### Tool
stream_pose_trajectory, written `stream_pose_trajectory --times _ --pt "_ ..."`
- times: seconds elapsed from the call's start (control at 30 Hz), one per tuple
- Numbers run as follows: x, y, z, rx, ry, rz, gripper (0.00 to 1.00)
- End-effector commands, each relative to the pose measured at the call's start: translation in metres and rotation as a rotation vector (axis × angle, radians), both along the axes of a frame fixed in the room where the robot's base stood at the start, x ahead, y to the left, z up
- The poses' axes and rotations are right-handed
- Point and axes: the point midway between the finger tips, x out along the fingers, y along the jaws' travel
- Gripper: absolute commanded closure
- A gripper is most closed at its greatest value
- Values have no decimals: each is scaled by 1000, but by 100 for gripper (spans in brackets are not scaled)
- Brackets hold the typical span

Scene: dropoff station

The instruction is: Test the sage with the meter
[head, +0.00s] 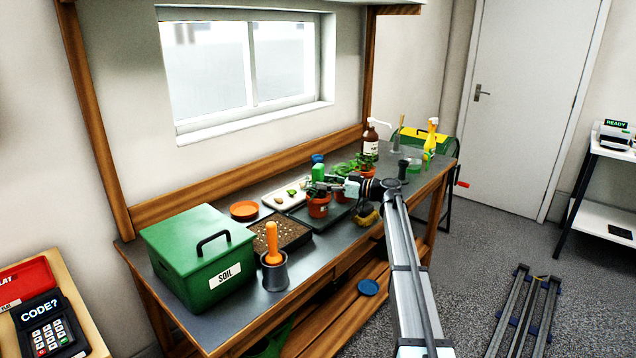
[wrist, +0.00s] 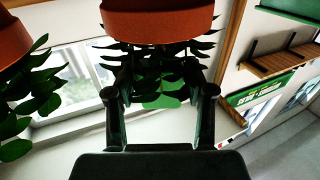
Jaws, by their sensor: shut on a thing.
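My gripper (head: 322,187) reaches over the bench at a terracotta pot (head: 318,207) with a leafy plant. The green block-shaped meter (head: 318,172) stands upright at that plant, by my fingertips. The wrist view is upside down: the meter (wrist: 162,92) shows green between my two fingers (wrist: 160,88), partly behind the dark leaves, with the pot (wrist: 158,22) above. My gripper is shut on the meter. Whether its probe is in the soil is hidden. Other potted plants (head: 366,163) stand just behind; pot labels are too small to read, so I cannot tell which is sage.
A white tray (head: 278,202) and a dark seed tray (head: 283,236) lie left of the pot. A green soil box (head: 196,258) and a grey cup with an orange-handled tool (head: 273,270) stand nearer. A brown pump bottle (head: 369,142) and a yellow spray bottle (head: 430,145) stand at the far end.

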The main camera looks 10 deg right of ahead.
Motion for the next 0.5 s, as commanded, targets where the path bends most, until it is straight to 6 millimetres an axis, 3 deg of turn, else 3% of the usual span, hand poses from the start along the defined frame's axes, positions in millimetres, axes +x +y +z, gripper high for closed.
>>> stream_pose_trajectory --times 0.07,0.1,0.17,0.2,0.5 --pt "0 0 0 0 0 0 89" --pt "0 0 0 0 0 0 43" --pt "0 0 0 0 0 0 22" --pt "0 0 0 0 0 0 17" --pt "0 0 0 0 0 0 17"
